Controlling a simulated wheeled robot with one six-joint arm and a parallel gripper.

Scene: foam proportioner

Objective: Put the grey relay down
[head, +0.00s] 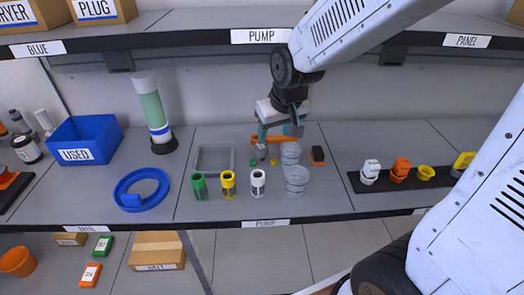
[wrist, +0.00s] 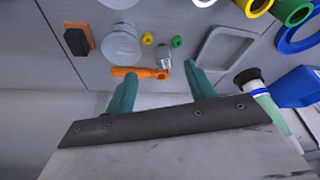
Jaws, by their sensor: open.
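A small grey piece (head: 261,151), which looks like the grey relay, stands on the pump shelf (head: 330,200) below my gripper. It also shows in the wrist view (wrist: 164,52), just beyond the fingertips, beside the end of an orange-handled tool (wrist: 140,73). My gripper (head: 279,132) is over the back of the shelf. The grey piece is apart from both fingers. I cannot tell whether it touches the orange tool.
Clear cups (head: 297,178), green, yellow and white cylinders (head: 229,184) and a grey tray (head: 214,158) stand close around. A black strip (head: 440,178) with white and orange pieces is at right. A blue bin (head: 85,142) is at left. An upper shelf overhangs.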

